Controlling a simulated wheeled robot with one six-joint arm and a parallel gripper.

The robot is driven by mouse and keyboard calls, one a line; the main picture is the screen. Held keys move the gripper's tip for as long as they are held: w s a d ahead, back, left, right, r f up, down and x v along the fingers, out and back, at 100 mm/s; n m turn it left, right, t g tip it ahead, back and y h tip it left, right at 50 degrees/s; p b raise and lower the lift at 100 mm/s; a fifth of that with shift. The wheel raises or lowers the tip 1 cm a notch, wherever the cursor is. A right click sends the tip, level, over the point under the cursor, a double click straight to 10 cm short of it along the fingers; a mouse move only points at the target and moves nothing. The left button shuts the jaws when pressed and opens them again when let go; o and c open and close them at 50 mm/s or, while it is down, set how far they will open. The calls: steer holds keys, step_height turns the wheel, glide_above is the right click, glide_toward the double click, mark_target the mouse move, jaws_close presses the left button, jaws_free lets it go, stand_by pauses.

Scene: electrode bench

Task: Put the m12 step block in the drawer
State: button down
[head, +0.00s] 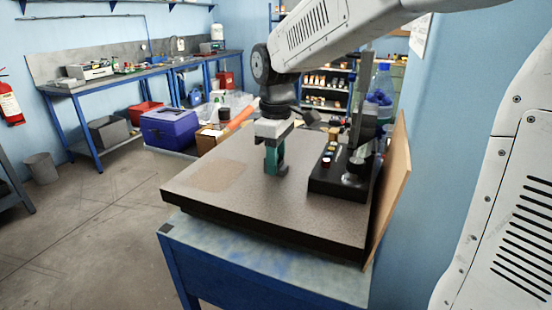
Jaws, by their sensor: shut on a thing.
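My gripper (273,160) points down over the middle of the speckled surface plate (225,205). Its teal fingers are shut on a small dark piece, most likely the m12 step block, which is largely hidden between them. The fingertips are at or just above the plate; I cannot tell whether the piece touches it. I cannot make out a drawer in this view.
A black stand with a column (345,175) and small buttons is on the plate, right of my gripper. A wooden board (392,190) leans along the plate's right edge. The plate's left and front are clear. A blue cooler (176,128) is on the floor behind.

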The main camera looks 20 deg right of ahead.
steer(key=shift+f, duration=0.1)
steer(key=c, duration=1.1)
jaws_free()
